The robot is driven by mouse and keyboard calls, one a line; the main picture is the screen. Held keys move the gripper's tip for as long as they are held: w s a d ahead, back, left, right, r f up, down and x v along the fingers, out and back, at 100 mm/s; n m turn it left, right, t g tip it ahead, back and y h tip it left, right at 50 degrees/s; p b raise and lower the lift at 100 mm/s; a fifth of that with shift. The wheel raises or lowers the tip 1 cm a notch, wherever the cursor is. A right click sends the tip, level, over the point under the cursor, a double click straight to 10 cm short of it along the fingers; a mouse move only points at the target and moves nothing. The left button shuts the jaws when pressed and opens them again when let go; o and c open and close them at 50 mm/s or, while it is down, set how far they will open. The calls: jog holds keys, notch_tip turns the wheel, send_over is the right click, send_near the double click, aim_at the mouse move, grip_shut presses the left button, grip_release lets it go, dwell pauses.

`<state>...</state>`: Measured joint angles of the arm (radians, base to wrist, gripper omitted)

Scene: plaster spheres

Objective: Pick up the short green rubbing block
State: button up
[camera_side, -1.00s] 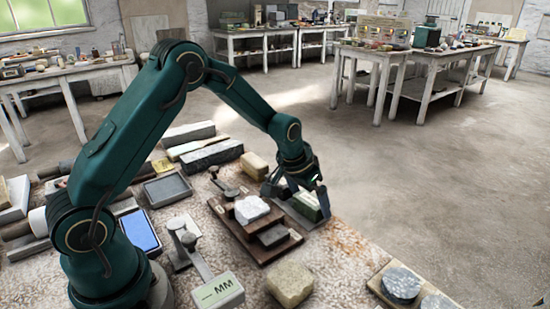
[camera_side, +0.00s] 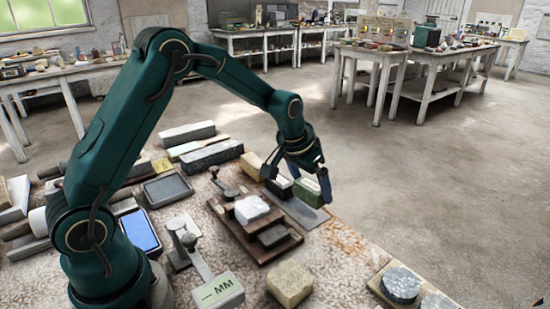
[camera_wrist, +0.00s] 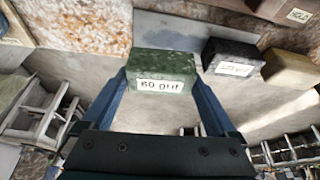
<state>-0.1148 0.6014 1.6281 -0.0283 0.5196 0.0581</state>
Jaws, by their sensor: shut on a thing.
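The short green block (camera_side: 308,191) has a white label reading roughly "60 grit", which shows in the wrist view (camera_wrist: 150,67). My gripper (camera_side: 298,181) is shut on it, with one blue finger on each side in the wrist view (camera_wrist: 162,82). The block appears raised a little above the grey plate (camera_side: 304,214) near the bench's far right edge. Its underside is hidden.
A black labelled block (camera_wrist: 232,60) sits close beside the green one, with a tan block (camera_side: 252,165) beyond it. A brown wooden stand (camera_side: 268,252) with a white lump (camera_side: 250,209) is in front. Open floor lies to the right.

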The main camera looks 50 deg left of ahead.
jog(key=s+a+r, duration=0.6)
jog(key=a+r, duration=0.1)
jog(key=a, duration=0.3)
jog(key=o, duration=1.1)
jog(key=shift+c, duration=0.2)
jog(key=c, duration=0.9)
jog(key=shift+s, duration=0.1)
jog(key=s+d+r, duration=0.1)
jog(key=s+d, duration=0.4)
jog(key=d, duration=0.1)
jog(key=shift+d+f, duration=0.15)
jog(key=shift+f, duration=3)
